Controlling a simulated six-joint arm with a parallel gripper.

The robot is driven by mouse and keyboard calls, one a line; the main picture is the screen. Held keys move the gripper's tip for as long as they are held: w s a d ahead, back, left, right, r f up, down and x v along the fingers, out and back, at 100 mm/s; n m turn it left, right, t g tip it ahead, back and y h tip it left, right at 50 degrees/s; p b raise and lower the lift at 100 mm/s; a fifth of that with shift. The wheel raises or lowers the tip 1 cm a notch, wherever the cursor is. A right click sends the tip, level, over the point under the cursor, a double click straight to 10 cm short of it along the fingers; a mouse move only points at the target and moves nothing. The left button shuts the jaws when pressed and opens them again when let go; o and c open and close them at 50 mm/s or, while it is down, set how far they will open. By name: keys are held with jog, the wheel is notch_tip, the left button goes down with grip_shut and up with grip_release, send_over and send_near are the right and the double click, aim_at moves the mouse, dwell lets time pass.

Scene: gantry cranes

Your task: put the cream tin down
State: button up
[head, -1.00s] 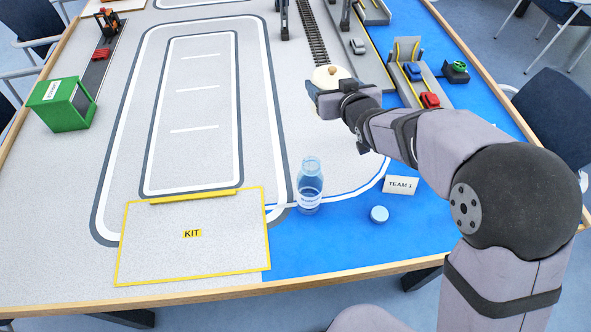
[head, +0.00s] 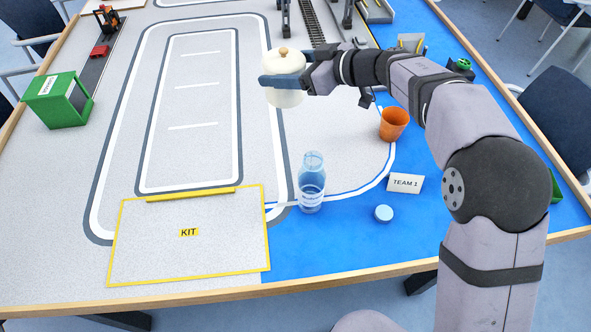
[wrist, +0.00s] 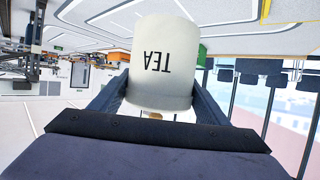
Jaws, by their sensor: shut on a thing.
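The cream tin (head: 285,98) has a domed lid with a tan knob and is held upright above the table in the head view. In the wrist view the tin (wrist: 160,85) appears upside down and bears the word TEA. My gripper (head: 283,82) is shut on the tin, with a finger on either side of it. In the wrist view the fingers (wrist: 152,100) flank the tin. The tin's underside is apart from the table surface in the head view.
A clear bottle (head: 312,185), a light blue lid (head: 384,213), a TEAM 1 card (head: 405,183) and an orange cup (head: 393,124) stand at the right. The yellow-edged KIT area (head: 150,255) is bare. A green box (head: 58,102) stands at the left. The looped road's middle (head: 190,150) is clear.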

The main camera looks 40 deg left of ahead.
aim_at(290, 101)
jog(key=s+f+n+g, duration=0.1)
jog(key=f, duration=0.1)
jog(key=s+d+f+n+g+b, duration=0.1)
jog(key=f, duration=0.1)
jog(key=s+d+f+n+g+h, duration=0.1)
jog(key=f+g, duration=0.1)
jog(key=shift+s+d+n+b, duration=0.1)
jog(key=shift+d+n+b, duration=0.05)
jog(key=shift+n+b, duration=0.25)
jog(key=shift+s+d+f+n+g+h, duration=0.15)
jog(key=shift+d+f+n+g, duration=0.3)
jog(key=shift+f, duration=1.9)
jog(key=shift+w+d+f+n+g+h, duration=0.15)
jog(key=shift+d+f, duration=0.55)
jog(key=shift+f, duration=1.65)
jog(key=shift+s+d+f+n+g+h, duration=0.2)
jog(key=shift+d+f+g, duration=0.3)
jog(key=shift+f, duration=1.85)
jog(key=shift+f, duration=0.1)
jog(key=shift+f, duration=0.15)
jog(key=o, duration=1.2)
jog(key=shift+c, duration=0.2)
